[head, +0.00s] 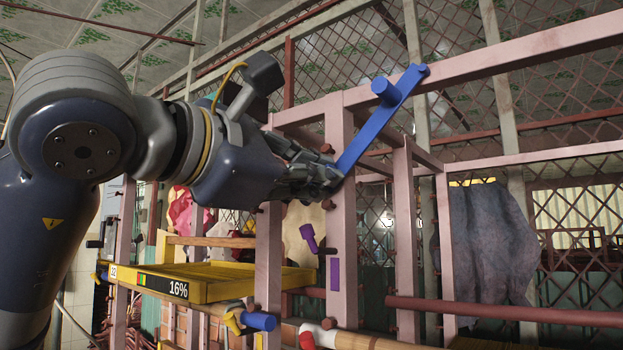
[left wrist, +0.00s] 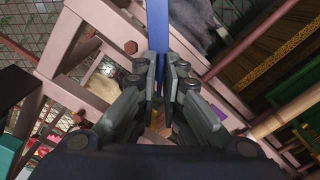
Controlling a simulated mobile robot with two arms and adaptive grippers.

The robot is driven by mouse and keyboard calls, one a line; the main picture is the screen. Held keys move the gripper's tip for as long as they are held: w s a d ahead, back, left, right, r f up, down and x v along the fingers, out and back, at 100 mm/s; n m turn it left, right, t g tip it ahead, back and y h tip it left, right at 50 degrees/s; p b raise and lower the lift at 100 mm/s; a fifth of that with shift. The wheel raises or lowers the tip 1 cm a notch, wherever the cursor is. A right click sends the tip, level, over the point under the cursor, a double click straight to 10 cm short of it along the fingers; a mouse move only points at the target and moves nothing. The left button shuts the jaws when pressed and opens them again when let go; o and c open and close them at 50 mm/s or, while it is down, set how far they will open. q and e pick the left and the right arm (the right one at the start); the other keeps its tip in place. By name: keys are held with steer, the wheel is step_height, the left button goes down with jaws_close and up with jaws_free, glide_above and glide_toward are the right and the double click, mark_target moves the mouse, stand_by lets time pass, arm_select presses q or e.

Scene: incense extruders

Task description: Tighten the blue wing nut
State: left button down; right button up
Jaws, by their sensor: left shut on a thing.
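My left gripper (head: 332,177) comes in from the left and is shut on the bar's lower left end. In the left wrist view the blue wing nut (left wrist: 157,28) runs up from between the fingers of my left gripper (left wrist: 164,78). The fingers hide the held end. My right gripper is not in view.
Pink upright posts (head: 341,230) stand close to my left gripper. A yellow tray (head: 235,284) marked 16% lies below it. A purple handle (head: 309,238), a blue-ended rod (head: 259,321) and a grey cloth (head: 482,250) are nearby. A dark red pipe (head: 500,310) crosses at the lower right.

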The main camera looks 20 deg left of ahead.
arm_select(q)
steer(key=m, duration=0.3)
steer(key=shift+m, duration=1.8)
steer(key=c, duration=1.7)
jaws_free()
steer(key=shift+s, duration=0.1)
steer(key=shift+s, duration=0.15)
steer(key=v, duration=1.1)
steer(key=shift+s+a, duration=0.1)
steer(key=shift+s, duration=0.2)
